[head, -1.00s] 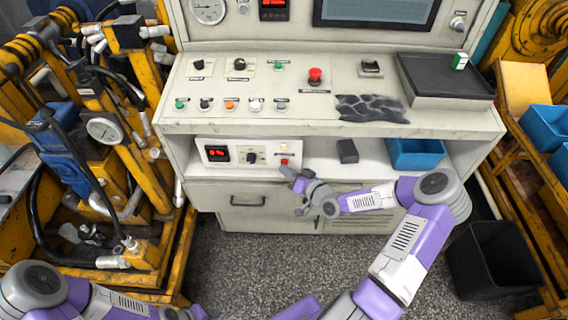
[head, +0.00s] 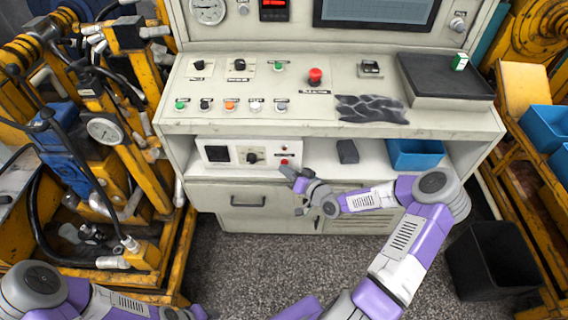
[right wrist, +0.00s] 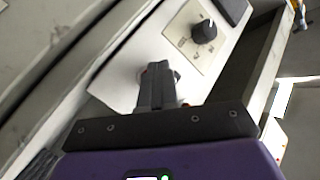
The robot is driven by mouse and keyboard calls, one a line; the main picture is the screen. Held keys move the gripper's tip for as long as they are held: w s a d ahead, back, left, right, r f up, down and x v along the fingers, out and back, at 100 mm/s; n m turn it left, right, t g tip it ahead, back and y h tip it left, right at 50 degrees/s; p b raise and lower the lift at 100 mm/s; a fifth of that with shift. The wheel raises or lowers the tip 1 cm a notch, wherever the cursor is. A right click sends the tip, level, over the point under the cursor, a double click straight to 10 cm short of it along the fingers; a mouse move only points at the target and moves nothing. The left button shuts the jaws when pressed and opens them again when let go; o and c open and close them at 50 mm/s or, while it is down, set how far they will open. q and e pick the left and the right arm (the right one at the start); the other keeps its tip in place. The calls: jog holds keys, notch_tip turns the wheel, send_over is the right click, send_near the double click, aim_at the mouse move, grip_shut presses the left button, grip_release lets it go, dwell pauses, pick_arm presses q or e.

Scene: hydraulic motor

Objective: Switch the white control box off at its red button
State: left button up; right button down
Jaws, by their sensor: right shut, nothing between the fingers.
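The white control box (head: 230,167) stands on the shelf under the console's desk. Its face has a dark display (head: 217,154), a black knob (head: 252,157) and a red button (head: 284,162). My right gripper (head: 286,171) is shut and empty, its tips at the button's lower edge; I cannot tell whether they touch it. In the right wrist view the shut fingers (right wrist: 155,72) lie over the box's face, with a bit of red beside the tips and the knob (right wrist: 204,32) beyond. My left arm shows at the lower left, its gripper out of frame.
A dark block (head: 347,151) and a blue bin (head: 416,155) stand on the same shelf, right of the box. The desk above carries a red mushroom button (head: 315,77) and several small switches. A black bin (head: 492,260) stands on the floor at right.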

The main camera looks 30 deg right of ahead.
jog(key=shift+s, duration=0.1)
jog(key=s+a+p, duration=0.1)
jog(key=s+a, duration=0.2)
jog(key=s, duration=0.2)
dwell(0.5)
jog(key=shift+a, duration=0.2)
jog(key=s+a+f+g+y+p, duration=0.1)
jog(key=s+a+f+g, duration=0.1)
jog(key=a+f+g, duration=0.35)
jog(key=s+a+f+g+y+p, duration=0.1)
jog(key=s+a+f+g, duration=0.15)
jog(key=a, duration=0.55)
jog(key=s+a+f+n+g+h+p, duration=0.1)
jog(key=s+a+f+g, duration=0.1)
jog(key=s, duration=0.5)
jog(key=s+a+f+g+p, duration=0.1)
jog(key=s+a+f+g, duration=0.2)
jog(key=s+g, duration=0.2)
jog(key=s, duration=0.3)
jog(key=shift+a+f+n+g+h, duration=0.3)
jog(key=shift+n+h, duration=0.1)
